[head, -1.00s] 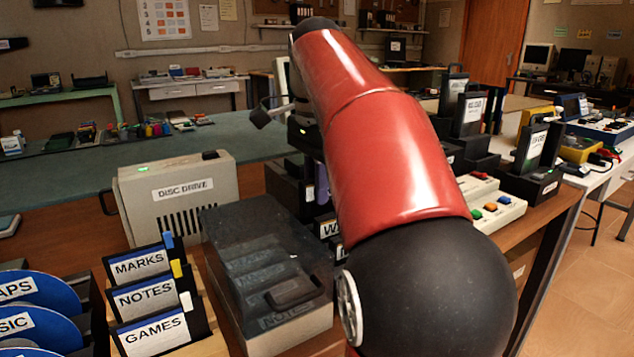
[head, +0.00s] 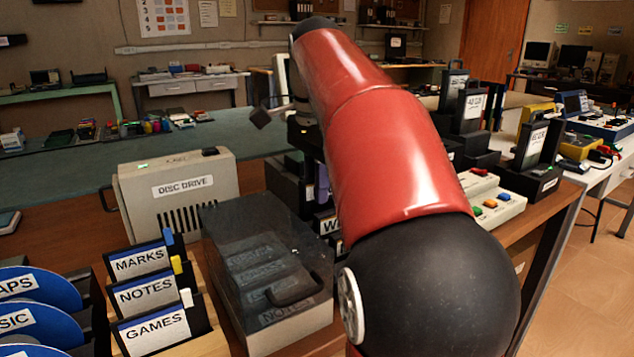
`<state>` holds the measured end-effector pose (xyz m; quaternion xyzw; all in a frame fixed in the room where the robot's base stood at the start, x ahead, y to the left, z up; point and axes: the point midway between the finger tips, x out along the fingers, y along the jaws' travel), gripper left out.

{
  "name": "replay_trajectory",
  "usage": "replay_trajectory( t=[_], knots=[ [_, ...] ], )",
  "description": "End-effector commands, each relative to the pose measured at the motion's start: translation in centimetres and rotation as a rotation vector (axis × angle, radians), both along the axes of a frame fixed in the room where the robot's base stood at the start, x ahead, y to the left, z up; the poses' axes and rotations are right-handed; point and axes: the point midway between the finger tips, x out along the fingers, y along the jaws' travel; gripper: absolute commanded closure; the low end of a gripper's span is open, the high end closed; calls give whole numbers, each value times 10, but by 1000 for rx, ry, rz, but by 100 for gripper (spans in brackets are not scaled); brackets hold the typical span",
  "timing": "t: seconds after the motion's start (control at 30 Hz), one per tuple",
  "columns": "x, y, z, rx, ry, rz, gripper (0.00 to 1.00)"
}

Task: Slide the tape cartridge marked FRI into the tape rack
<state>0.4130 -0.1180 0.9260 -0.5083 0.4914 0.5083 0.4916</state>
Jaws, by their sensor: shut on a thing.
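My red and black arm crosses the middle of the head view and hides much of what lies behind it. My gripper (head: 306,136) shows only in part, at the left edge of the arm, pointing down. It is shut on a dark tape cartridge with a purple strip (head: 323,184), mostly hidden; I cannot read its marking. The cartridge is upright, just above or in the dark tape rack (head: 285,182); I cannot tell which. A label starting with W shows low at the rack, beside the arm. No FRI label is visible.
A disc drive (head: 184,194) stands left of the rack. A lidded disc box (head: 262,262) and a holder with MARKS, NOTES and GAMES sleeves (head: 147,293) are in front. A box with coloured buttons (head: 492,206) and dark docks (head: 535,170) stand right of my arm.

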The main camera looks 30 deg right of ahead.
Motion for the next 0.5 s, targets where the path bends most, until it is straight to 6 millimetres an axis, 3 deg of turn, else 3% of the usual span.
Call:
replay_trajectory(
  t=[0.5],
  knots=[
    [0,0,-23,0,0,0,100]
  ],
)
